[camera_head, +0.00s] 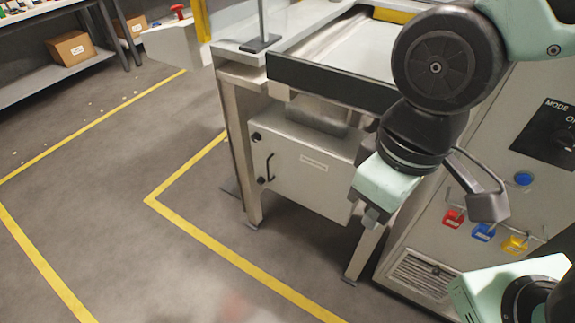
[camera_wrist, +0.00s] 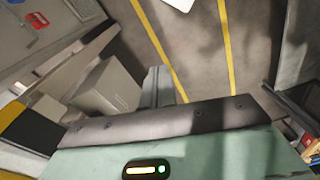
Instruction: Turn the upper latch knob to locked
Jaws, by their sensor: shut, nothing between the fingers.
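The grey cabinet (camera_head: 305,188) under the workbench has a closed-looking door with a dark upper latch knob (camera_head: 256,136) at its upper left. A dark lower latch knob (camera_head: 261,180) sits below it, and a dark bar handle (camera_head: 270,167) is to the right of the knobs. The knobs' exact settings are too small to read. My gripper (camera_head: 372,216) hangs in front of the cabinet's right side, well right of the knobs and apart from them. It is shut and empty. In the wrist view, its fingers (camera_wrist: 159,85) point toward the floor; no knob shows there.
The workbench leg (camera_head: 240,150) stands just left of the door. A control panel with a blue button (camera_head: 523,179) and padlocks, including a red one (camera_head: 453,218), is at right. Floor left of the bench, with yellow lines (camera_head: 190,228), is open. A shelf (camera_head: 50,75) stands far left.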

